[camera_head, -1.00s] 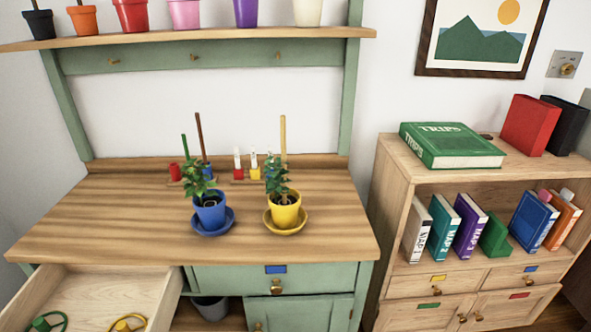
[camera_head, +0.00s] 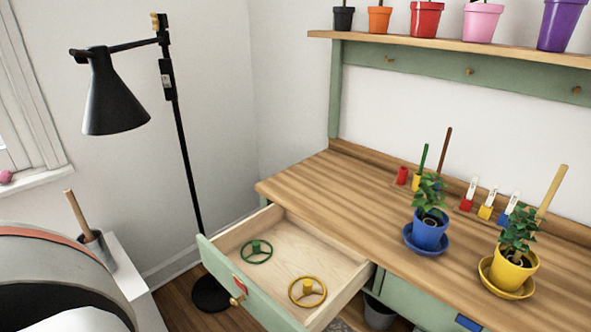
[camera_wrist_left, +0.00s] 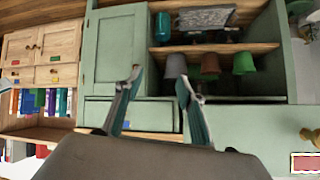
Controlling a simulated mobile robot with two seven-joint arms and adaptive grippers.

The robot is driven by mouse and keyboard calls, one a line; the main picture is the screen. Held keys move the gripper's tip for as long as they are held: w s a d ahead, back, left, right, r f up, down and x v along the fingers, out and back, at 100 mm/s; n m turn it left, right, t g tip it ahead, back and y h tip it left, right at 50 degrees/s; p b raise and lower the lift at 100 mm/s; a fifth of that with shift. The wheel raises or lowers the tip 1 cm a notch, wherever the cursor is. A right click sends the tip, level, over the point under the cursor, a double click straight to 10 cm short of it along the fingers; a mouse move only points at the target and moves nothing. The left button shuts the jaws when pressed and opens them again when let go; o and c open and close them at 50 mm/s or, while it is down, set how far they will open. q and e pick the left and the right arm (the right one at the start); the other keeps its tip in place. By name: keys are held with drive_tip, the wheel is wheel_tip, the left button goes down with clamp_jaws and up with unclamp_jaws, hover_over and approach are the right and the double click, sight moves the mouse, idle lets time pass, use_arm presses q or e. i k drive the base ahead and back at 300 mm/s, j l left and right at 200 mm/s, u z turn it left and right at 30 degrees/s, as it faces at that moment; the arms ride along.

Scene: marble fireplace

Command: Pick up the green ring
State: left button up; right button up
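The green ring (camera_head: 258,251) lies flat in the open drawer (camera_head: 250,231) of the green workbench in the head view, towards the drawer's left end. It looks like a small spoked wheel. A similar yellow ring (camera_head: 307,291) lies in the same drawer, nearer and to the right. My left gripper (camera_wrist_left: 160,80) shows only in the left wrist view. Its two fingers are spread apart with nothing between them. It faces the workbench's cupboard front and lower shelves, and neither ring is in that view. My right gripper is not in view.
The wooden worktop (camera_head: 330,186) bears a blue pot (camera_head: 430,235) and a yellow pot (camera_head: 513,272) with plants, on saucers. A black floor lamp (camera_head: 113,95) stands left of the drawer. A white side table (camera_head: 123,270) holding a cup stands at lower left.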

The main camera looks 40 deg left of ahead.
sight(256, 244)
drive_tip(key=j+u, duration=0.1)
drive_tip(key=u, duration=0.8)
drive_tip(key=j+u, duration=0.15)
drive_tip(key=u, duration=0.3)
